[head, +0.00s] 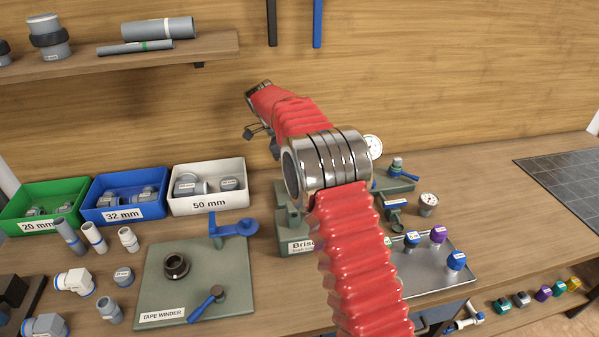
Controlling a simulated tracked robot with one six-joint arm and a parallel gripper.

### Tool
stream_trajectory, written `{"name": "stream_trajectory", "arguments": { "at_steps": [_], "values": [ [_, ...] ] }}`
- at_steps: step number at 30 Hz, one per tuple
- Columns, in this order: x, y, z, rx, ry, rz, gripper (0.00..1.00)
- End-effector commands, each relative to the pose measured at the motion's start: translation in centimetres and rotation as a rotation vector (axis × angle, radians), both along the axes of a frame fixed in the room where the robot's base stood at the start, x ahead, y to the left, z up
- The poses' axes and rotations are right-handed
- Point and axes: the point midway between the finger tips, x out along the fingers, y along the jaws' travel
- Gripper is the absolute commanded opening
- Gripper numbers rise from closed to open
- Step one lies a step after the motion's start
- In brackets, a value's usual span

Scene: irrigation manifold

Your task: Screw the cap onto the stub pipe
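Small coloured caps stand on a metal tray (432,277) right of my arm: a purple cap (438,234), a blue cap (412,238) and another blue cap (456,261). I cannot tell which one the task means. A green block (296,246) with a partly covered label stands behind my red-sleeved arm. A short upright fitting with a blue part (397,164) stands at the back right; I cannot tell if it is the stub pipe. My arm covers the middle of the bench.
Green (40,222), blue (128,216) and white (212,203) bins stand at the left. A tape winder board (196,285) lies in front, with loose fittings left of it. A shelf (120,58) holds pipes above.

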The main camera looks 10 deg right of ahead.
Motion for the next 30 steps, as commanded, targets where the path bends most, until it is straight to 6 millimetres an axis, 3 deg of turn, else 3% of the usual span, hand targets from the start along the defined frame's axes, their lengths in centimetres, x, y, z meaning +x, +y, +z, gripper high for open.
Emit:
{"name": "stream_trajectory", "arguments": {
  "at_steps": [5, 6, 14, 19, 24, 30],
  "values": [
    [-0.08, -0.31, 0.07, -0.004, 0.003, -0.002, 0.0],
    [-0.08, -0.3, 0.08, -0.003, 0.003, -0.002, 0.52],
    [-0.02, -0.11, 0.05, -0.001, 0.001, 0.001, 0.7],
    [-0.01, -0.04, 0.04, -0.001, 0.0, 0.002, 0.71],
    [0.0, -0.01, 0.01, 0.0, 0.0, 0.002, 0.8],
    [0.0, 0.01, 0.04, 0.0, -0.001, 0.003, 0.8]
  ]
}}
